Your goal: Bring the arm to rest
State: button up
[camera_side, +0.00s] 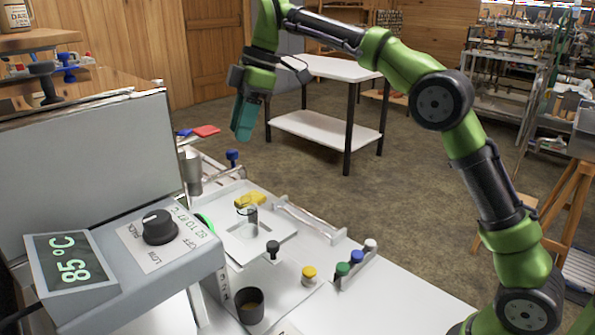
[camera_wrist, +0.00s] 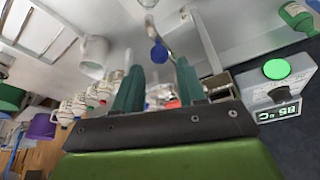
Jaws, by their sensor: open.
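My gripper (camera_side: 241,134) hangs from my green and black arm above the left end of the white bench in the side view. Its teal fingers point down, and it is clear of the bench top. In the wrist view my gripper (camera_wrist: 159,78) shows two teal fingers standing apart with nothing held between them. A blue round knob (camera_wrist: 158,53) appears beyond the gap between the fingers; I cannot tell its distance.
A grey heater box with a dial (camera_side: 158,226) and an 85 °C display (camera_side: 70,262) stands front left. A dark cup (camera_side: 250,304), a glass beaker (camera_side: 246,212) and coloured stoppers (camera_side: 342,269) occupy the bench. Its right part (camera_side: 395,300) is bare.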

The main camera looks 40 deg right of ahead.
jog(key=s+d+r+m+t, duration=0.1)
jog(key=s+d+m+t, duration=0.25)
jog(key=s+m, duration=0.7)
jog(key=s+d+f+m+t, duration=0.1)
jog(key=s+d+f+m, duration=0.1)
jog(key=s+f, duration=0.3)
jog(key=s+d+f+m+t+h, duration=0.1)
jog(key=s+f+m, duration=0.3)
jog(key=s, duration=0.7)
jog(key=shift+s+d+f+m+h, duration=0.35)
jog(key=shift+d+f, duration=0.25)
jog(key=shift+f, duration=0.35)
